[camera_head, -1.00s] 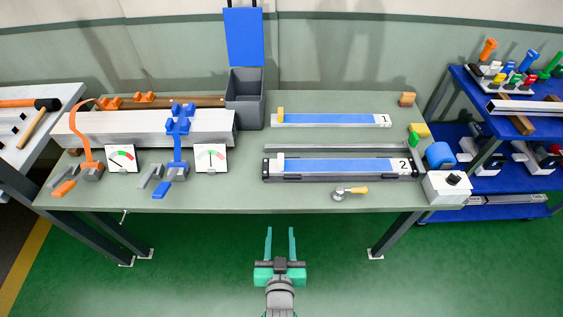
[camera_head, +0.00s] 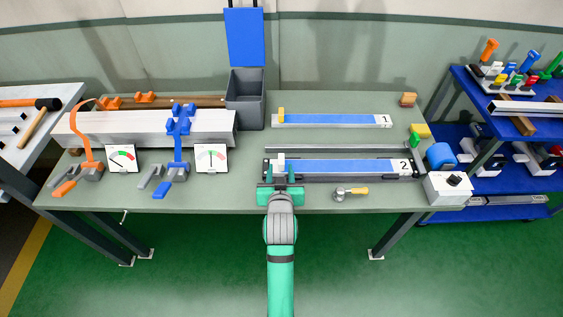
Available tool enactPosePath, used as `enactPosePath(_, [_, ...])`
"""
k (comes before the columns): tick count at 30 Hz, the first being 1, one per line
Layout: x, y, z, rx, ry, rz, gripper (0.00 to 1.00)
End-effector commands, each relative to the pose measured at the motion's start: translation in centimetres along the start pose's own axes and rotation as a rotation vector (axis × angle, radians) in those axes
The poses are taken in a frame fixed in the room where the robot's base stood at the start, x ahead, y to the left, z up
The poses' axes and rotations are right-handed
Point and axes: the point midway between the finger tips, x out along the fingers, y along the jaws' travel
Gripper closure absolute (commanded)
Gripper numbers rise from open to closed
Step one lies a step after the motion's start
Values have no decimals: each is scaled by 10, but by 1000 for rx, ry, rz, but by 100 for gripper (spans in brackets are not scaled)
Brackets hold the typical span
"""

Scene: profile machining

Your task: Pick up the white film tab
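The white film tab (camera_head: 281,160) stands at the left end of the blue-filmed profile marked 2 (camera_head: 340,167), in the clamping fixture on the front of the table. My gripper (camera_head: 281,166) is over the table's front edge, at the left end of this fixture. Its two green fingers are apart, one to the left and one to the right of the white tab. No contact with the tab can be made out. The gripper body hides the fixture's front left corner.
A dial gauge stand (camera_head: 211,158) is to the left, a yellow-handled tool (camera_head: 350,191) to the right. A grey bin (camera_head: 245,112) stands at the back.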

Motion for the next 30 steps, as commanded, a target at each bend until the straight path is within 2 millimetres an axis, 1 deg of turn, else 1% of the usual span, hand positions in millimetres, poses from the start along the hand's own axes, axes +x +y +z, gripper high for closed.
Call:
enactPosePath(1, [6, 0, 0, 0, -1, 0, 61])
enactPosePath(3, [11, 0, 0, 0, 1, 0, 61])
enactPosePath(8, [20, 1, -1, 0, 1, 0, 61])
enactPosePath(15, [53, 5, -3, 0, 0, 2, 61])
enactPosePath(18, [62, 5, -3, 1, 0, 2, 61])
enactPosePath(21, [66, 5, -3, 1, 1, 2, 61])
enactPosePath(27, [66, 4, -3, 1, 1, 1, 61])
enactPosePath(29, [66, 5, -3, 1, 1, 2, 75])
enactPosePath(30, [66, 5, -3, 1, 1, 2, 85])
